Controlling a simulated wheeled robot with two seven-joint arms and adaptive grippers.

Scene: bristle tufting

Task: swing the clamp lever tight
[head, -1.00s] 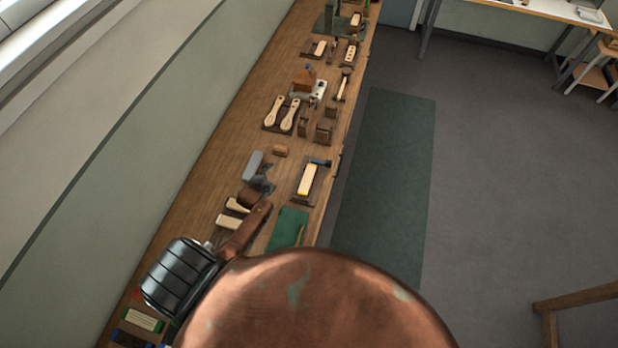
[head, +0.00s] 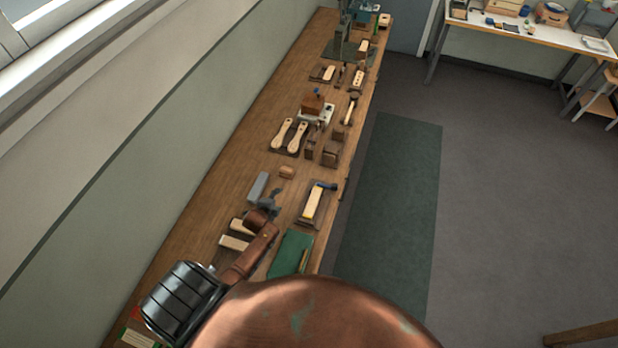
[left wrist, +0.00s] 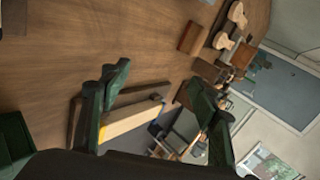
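A pale wooden block with a yellow end (head: 312,204) lies in a dark holder on the bench. A dark blue-black lever-like part (head: 325,186) sits at its far end; I take this to be the clamp lever, but it is small. My left gripper (head: 270,203) is left of the holder, apart from it. In the left wrist view, the two dark green fingers of the left gripper (left wrist: 158,78) are spread with nothing held. The pale block (left wrist: 132,118) shows beyond and between them, with a dark knob (left wrist: 155,97) at its end. My right gripper is not in view.
A grey block (head: 258,187) stands close beside the left gripper. Wooden pieces (head: 236,242) and a green mat (head: 290,254) lie nearer. Wooden brushes (head: 290,135) and small blocks stand farther along the bench. Bare bench lies left of the grey block.

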